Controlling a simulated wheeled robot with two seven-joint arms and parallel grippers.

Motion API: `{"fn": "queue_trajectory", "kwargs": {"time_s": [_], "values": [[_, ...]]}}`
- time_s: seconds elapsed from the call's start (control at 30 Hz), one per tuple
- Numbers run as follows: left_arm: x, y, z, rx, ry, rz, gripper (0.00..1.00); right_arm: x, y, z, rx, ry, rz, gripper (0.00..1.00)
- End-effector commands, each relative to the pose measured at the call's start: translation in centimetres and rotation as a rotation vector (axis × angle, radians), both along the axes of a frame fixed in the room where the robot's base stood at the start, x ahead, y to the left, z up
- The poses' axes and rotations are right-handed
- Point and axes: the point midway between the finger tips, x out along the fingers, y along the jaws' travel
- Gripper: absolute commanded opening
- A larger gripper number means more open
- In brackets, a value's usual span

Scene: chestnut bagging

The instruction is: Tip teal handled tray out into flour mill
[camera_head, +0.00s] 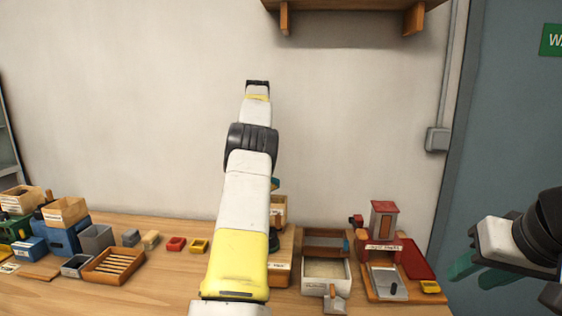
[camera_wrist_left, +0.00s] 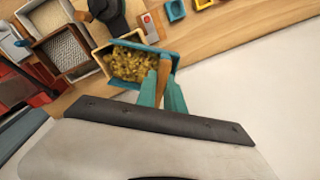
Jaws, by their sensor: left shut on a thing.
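A teal tray (camera_wrist_left: 120,46) full of yellow-brown pieces (camera_wrist_left: 128,66) shows in the left wrist view, with a wooden handle (camera_wrist_left: 163,77). My left gripper (camera_wrist_left: 162,84) is shut on that handle. The tray is close to the dark, round-topped flour mill (camera_wrist_left: 110,14); I cannot tell if they touch. In the head view my left arm hides the left gripper and most of the tray; the mill's wooden body (camera_head: 279,212) shows partly beside the arm. My right gripper (camera_head: 478,272) is open and empty at the right edge.
A white-walled bin (camera_head: 325,284) with pale contents and a wooden bin (camera_head: 326,233) stand right of the mill. A red-roofed stand (camera_head: 384,220) is farther right.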

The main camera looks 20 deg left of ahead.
Motion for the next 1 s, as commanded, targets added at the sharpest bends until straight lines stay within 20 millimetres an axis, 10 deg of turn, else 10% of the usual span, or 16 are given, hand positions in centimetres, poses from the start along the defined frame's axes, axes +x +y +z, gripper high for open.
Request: {"fn": "queue_trajectory", "kwargs": {"time_s": [1.0], "values": [[-1.7, -5.0, 1.0, 0.488, -0.183, -0.008, 0.0, 0.0, 0.0, 0.0, 0.0, 0.0, 0.0, 0.36]]}}
